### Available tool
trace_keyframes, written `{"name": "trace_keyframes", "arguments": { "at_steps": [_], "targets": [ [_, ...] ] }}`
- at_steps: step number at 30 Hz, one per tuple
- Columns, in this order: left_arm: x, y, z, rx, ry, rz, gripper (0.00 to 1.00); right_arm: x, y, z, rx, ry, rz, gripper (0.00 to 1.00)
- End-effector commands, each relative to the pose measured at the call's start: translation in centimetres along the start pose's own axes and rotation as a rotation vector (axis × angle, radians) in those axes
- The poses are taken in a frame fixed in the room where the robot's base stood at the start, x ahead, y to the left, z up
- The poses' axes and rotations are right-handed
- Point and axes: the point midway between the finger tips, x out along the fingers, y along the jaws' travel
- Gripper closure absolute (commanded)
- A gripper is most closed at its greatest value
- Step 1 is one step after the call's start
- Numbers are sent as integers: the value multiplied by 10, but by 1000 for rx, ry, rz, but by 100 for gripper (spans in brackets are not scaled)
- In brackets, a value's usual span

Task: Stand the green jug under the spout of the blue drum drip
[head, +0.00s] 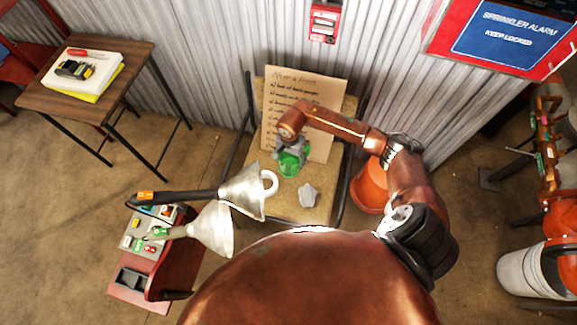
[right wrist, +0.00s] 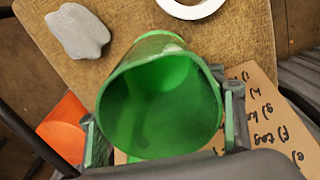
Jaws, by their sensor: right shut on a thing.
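The green jug (head: 291,164) is at the chair's seat in the head view, in front of a cardboard notice. My right gripper (head: 287,150) is shut on it. In the right wrist view the jug (right wrist: 160,100) shows its open mouth, with a finger on each side of its wall. I cannot tell whether its base touches the seat. I do not make out a blue drum drip or its spout in either view. My left gripper is not in view.
The chair seat (head: 292,207) also bears a grey stone (head: 308,195). Silver funnel-shaped things (head: 247,192) hang at its left, one near a white ring (head: 269,182). The cardboard notice (head: 321,88) leans behind the jug.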

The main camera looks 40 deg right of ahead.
Motion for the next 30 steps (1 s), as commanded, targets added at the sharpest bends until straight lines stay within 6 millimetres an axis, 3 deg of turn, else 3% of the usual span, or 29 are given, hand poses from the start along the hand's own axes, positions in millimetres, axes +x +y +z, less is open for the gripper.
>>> {"name": "trace_keyframes", "arguments": {
  "at_steps": [12, 26, 27, 30],
  "targets": [
    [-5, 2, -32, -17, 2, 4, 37, 50, 0, 1, -2, -1, 0, 67],
    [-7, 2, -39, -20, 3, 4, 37, 53, 0, 0, -4, 2, 0, 67],
    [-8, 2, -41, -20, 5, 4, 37, 53, 0, 0, -4, 2, 0, 36],
    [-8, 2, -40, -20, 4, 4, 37, 53, 0, 0, -3, 2, -1, 29]
  ]
}}
